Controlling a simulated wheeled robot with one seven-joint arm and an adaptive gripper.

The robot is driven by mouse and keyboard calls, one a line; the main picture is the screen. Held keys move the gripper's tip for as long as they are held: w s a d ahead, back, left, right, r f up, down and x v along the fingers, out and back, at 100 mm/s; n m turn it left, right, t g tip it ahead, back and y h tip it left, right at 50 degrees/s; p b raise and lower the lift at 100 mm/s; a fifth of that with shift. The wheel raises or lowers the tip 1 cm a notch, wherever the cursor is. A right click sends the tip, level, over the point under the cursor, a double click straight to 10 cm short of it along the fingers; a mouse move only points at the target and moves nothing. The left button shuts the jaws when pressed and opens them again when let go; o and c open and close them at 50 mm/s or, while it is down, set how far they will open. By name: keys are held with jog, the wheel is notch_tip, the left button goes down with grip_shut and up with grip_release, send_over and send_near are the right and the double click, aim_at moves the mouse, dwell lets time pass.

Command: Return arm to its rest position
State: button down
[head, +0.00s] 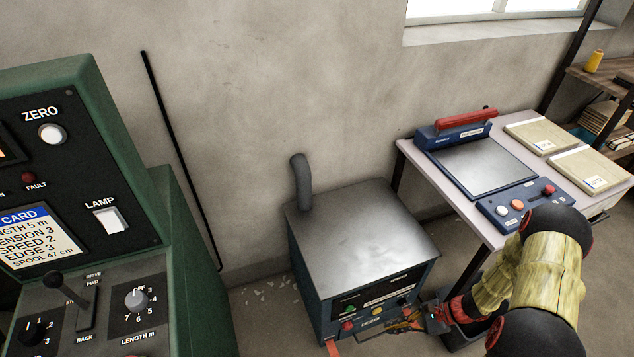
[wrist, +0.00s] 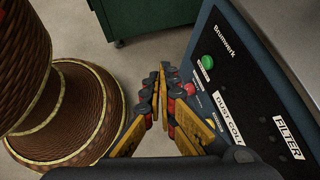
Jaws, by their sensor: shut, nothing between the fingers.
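My gripper (wrist: 165,100) is shut and empty in the wrist view, its black and yellow fingers together. I cannot tell whether the fingers touch the panel. In the head view my arm comes in from the lower right, and the gripper (head: 345,338) is low in front of the grey-topped dust collector (head: 365,235). The fingertips are small there.
A green control machine (head: 180,270) stands at the left. A table (head: 425,185) at the right holds a blue sealer with a red handle (head: 465,118) and pale packs (head: 545,135). In the wrist view a brown woven spool (wrist: 85,115) is at the left. Bare floor shows between.

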jog(key=s+a+r+n+t+h, duration=0.1)
jog(key=r+n, duration=0.4)
jog(key=r, duration=1.2)
jog(key=s+a+r+n+t+h, duration=0.2)
jog(key=s+r+n+h, duration=0.3)
jog(key=r, duration=1.2)
jog(key=s+a+r+n+t+h, duration=0.2)
jog(key=s+r+n+h, duration=0.2)
jog(key=r, duration=1.3)
jog(key=s+n+p, duration=0.1)
jog(key=n, duration=0.2)
jog(key=shift+a, duration=0.4)
